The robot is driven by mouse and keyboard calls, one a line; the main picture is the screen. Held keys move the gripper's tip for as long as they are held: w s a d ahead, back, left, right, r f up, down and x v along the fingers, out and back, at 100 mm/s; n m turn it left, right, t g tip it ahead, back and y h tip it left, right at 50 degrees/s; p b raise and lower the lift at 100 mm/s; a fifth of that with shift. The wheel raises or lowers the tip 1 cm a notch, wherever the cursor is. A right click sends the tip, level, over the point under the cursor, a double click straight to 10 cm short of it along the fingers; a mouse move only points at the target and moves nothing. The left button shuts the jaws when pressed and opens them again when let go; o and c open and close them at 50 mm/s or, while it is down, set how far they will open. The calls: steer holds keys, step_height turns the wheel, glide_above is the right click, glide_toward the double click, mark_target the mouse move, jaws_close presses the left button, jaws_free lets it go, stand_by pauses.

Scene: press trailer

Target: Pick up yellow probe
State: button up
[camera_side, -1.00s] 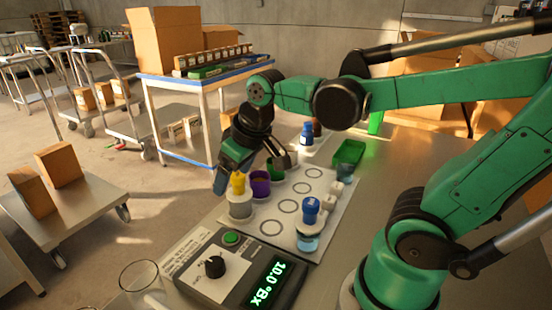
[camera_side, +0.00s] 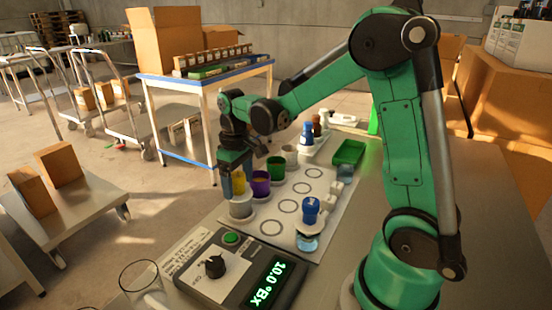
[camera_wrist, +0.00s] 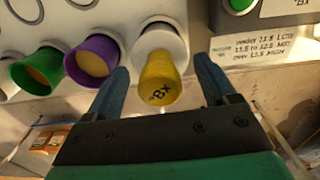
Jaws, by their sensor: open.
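The yellow probe (camera_side: 239,184) stands upright in a white-grey holder (camera_side: 241,210) on the white board's near left corner. In the wrist view the probe (camera_wrist: 160,82) shows its round yellow end with dark "°Bx" lettering. My gripper (camera_wrist: 163,88) is open, with one blue finger on each side of the probe. A gap shows between the probe and each finger in that view. In the side view my gripper (camera_side: 237,178) points down over the probe and partly hides it.
A purple cup (camera_side: 260,186), a green cup (camera_side: 276,170) and a white cup (camera_side: 290,154) stand in a row beside the probe. A blue-capped jar (camera_side: 310,208) stands on the right. The meter (camera_side: 213,285) in front reads 10.0 °Bx. The board's middle is free.

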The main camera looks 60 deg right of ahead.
steer(key=shift+f, duration=0.35)
jaws_close()
steer(key=shift+r, duration=0.15)
